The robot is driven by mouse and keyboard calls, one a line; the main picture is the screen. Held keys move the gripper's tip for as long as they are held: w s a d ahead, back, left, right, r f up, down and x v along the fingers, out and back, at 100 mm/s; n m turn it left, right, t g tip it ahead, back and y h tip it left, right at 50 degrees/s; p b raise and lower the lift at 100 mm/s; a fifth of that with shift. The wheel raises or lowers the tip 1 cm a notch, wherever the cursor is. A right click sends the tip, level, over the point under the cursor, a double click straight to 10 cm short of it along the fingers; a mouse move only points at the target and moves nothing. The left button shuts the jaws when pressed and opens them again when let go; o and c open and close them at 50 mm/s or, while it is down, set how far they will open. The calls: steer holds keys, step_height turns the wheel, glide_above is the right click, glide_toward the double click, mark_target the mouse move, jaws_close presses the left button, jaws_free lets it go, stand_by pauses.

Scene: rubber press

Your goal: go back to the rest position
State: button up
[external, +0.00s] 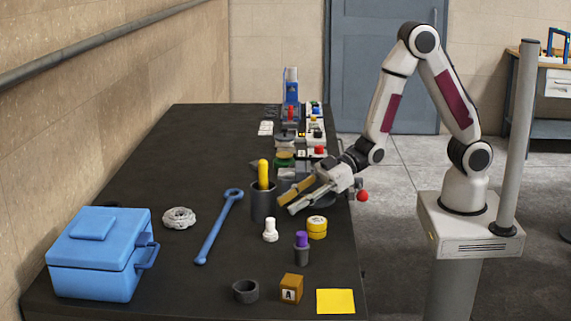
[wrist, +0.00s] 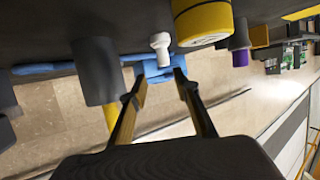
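My gripper (external: 287,203) is at the table's right side, low over the black table (external: 150,180). Its two fingers are spread apart with nothing between them. It is just right of a dark cup (external: 262,205) holding a yellow-handled object (external: 263,172). A white pawn-like piece (external: 270,230) and a yellow round tin (external: 317,228) stand in front of it. In the wrist view the fingers (wrist: 160,80) are also apart, with the white piece (wrist: 160,45) and blue toolbox (wrist: 158,72) beyond them.
The blue toolbox (external: 98,255), blue wrench (external: 218,228) and grey ring (external: 179,218) lie left. A purple-topped piece (external: 302,248), lettered block (external: 291,289) and yellow sheet (external: 335,301) are at the front. A blue press-like device (external: 291,88) stands behind. Space above the table looks open.

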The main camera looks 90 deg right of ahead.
steer(key=s+d+r+m+g+h, duration=0.1)
steer(key=s+d+r+m+h, duration=0.15)
steer(key=s+d+r, duration=0.35)
steer(key=s+d+r+m+g+h, duration=0.1)
steer(key=s+d+r+h, duration=0.2)
steer(key=d, duration=0.6)
steer(key=s+d+r+m+g+h, duration=0.1)
steer(key=s+d+g, duration=0.1)
steer(key=s, duration=0.9)
steer(key=s+d+r+m+g+h, duration=0.1)
steer(key=s+d+r+m+g, duration=0.1)
steer(key=s, duration=0.9)
steer(key=shift+r, duration=0.3)
